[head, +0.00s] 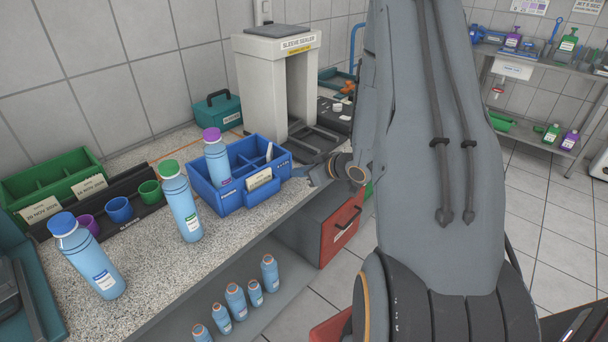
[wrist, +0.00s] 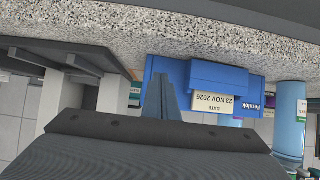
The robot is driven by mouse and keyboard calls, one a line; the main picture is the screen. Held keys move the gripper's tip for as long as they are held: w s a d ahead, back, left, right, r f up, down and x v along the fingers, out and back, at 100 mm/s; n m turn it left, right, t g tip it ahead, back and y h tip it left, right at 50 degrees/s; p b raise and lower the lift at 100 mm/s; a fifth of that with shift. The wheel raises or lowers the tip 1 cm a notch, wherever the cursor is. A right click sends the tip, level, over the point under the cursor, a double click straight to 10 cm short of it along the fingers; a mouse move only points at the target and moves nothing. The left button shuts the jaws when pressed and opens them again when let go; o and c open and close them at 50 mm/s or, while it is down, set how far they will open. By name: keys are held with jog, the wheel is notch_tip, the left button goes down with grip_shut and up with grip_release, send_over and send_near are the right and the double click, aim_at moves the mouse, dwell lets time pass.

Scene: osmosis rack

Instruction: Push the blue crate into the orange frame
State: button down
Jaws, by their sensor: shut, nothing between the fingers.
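The blue crate (head: 228,196) stands upright on the speckled counter, with compartments and a card on its front. A blue bottle with a purple cap (head: 217,158) stands in its left part. My gripper (head: 302,172) is shut and empty at the crate's right end, its tips very close; I cannot tell whether they touch. In the wrist view, which is upside down, the shut fingers (wrist: 163,98) overlap the crate (wrist: 172,72). Thin orange lines (head: 233,123) show on the counter behind the crate, probably part of the orange frame; most of it is hidden.
A sleeve sealer (head: 262,78) stands behind the crate, to the right. A green-capped bottle (head: 181,205) stands close to the crate's left front. A blue-capped bottle (head: 88,258), a black cup tray (head: 125,193) and a green crate (head: 45,178) are farther left. Bare counter lies in front.

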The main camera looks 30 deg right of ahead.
aim_at(286, 168)
jog(key=shift+w+a, duration=0.25)
jog(key=shift+w, duration=0.35)
jog(key=shift+w+a, duration=0.2)
jog(key=shift+w, duration=0.4)
jog(key=shift+w+a, duration=0.25)
jog(key=shift+w, duration=0.4)
jog(key=p+v, duration=0.5)
jog(key=v, duration=0.3)
jog(key=c, duration=2.5)
grip_release()
jog(key=shift+f, duration=0.15)
jog(key=o, duration=1.3)
